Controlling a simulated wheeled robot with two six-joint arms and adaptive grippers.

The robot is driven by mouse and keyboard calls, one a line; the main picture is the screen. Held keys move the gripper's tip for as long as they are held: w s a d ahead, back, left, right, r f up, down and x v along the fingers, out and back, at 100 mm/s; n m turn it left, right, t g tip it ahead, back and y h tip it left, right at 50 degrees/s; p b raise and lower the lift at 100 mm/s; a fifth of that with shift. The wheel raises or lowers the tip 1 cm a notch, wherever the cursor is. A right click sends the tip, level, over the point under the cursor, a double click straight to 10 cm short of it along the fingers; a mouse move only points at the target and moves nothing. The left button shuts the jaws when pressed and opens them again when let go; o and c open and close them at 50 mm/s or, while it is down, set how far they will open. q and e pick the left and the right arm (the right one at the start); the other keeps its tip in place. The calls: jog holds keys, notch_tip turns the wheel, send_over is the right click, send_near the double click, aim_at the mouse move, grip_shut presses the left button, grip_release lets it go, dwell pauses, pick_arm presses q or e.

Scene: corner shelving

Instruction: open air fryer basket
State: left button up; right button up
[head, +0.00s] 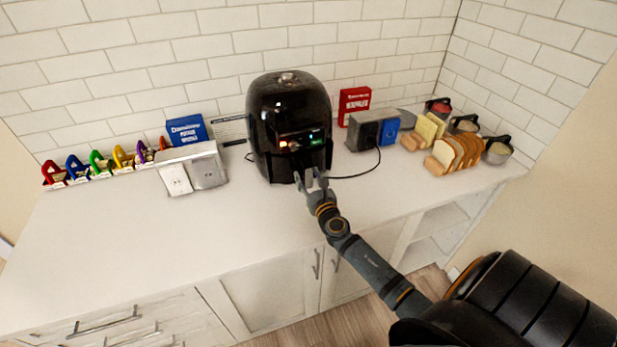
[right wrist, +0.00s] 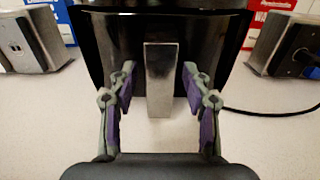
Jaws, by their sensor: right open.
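The black air fryer (head: 287,115) stands on the white counter against the tiled wall, with small lights on its front. Its basket front (right wrist: 110,50) fills the top of the right wrist view and looks closed. The metal basket handle (right wrist: 159,80) hangs upright in the middle of that view. My right gripper (head: 311,177) is at the lower front of the fryer in the head view. In the right wrist view its two fingers (right wrist: 158,88) are open, one on each side of the handle, with gaps on both sides. My left gripper is not in view.
A metal outlet box (head: 208,170) stands left of the fryer, and another metal box (head: 364,133) with a black cable (head: 358,174) stands right. Bread slices (head: 457,150) and jars are farther right. Colourful padlock-like items (head: 97,162) line the left. The front counter (head: 190,235) is clear.

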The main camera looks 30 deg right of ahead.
jog(key=c, duration=1)
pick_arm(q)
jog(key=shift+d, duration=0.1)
pick_arm(e)
grip_shut()
jog(key=shift+s, duration=0.1)
